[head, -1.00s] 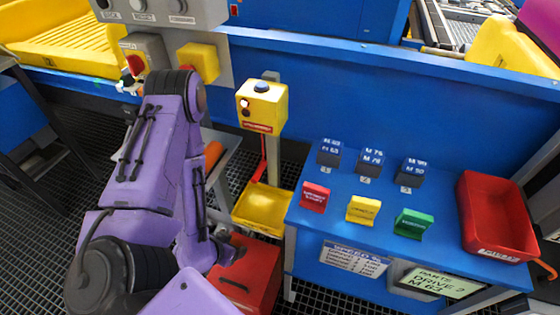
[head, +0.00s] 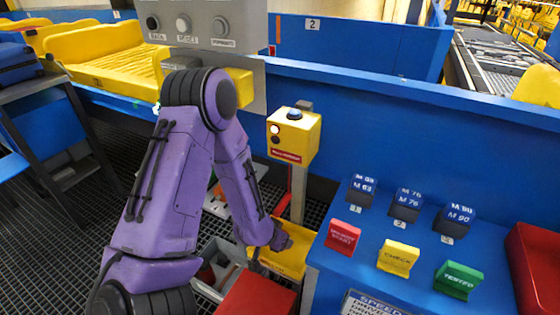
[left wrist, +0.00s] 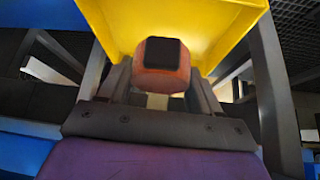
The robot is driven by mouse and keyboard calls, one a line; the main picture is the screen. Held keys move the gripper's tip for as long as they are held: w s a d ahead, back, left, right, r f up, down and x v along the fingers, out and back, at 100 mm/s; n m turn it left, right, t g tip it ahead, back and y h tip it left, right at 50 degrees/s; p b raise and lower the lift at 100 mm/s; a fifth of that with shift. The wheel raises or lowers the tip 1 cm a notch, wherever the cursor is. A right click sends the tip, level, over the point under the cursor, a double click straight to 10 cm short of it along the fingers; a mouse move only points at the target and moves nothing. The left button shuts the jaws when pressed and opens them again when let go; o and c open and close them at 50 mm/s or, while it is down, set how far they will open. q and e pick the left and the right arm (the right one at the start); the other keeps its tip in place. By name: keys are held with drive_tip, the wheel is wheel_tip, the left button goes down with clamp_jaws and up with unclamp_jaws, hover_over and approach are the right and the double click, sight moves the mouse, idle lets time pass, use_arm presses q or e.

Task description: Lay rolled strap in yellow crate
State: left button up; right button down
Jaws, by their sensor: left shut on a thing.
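The rolled strap (left wrist: 162,82) is an orange-red block-like roll with a dark square end. It shows in the left wrist view between the fingers of my left gripper (left wrist: 160,92), which is shut on it. The yellow crate (head: 296,264) stands low behind the red box in the head view, beside the post. Its yellow walls (left wrist: 225,28) fill the top of the left wrist view, just beyond the strap. My left forearm reaches down to the crate and hides part of it. The strap is hidden in the head view. Whether it touches the crate cannot be told.
A yellow button box (head: 294,137) on a post stands right behind the crate. A blue bench with red, yellow and green signs (head: 398,258) is to the right. A red box (head: 258,296) stands in front, and a grey open container (head: 212,268) lies left of it.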

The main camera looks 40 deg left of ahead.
sight(280, 255)
use_arm(q)
drive_tip(key=shift+b+x, duration=0.35)
drive_tip(key=shift+x, duration=0.7)
wheel_tip(280, 255, down, 5)
drive_tip(key=shift+s+f+b, duration=0.15)
drive_tip(key=shift+b, duration=0.45)
drive_tip(key=o, duration=1.1)
drive_tip(key=shift+f, duration=0.1)
drive_tip(key=shift+c, duration=0.2)
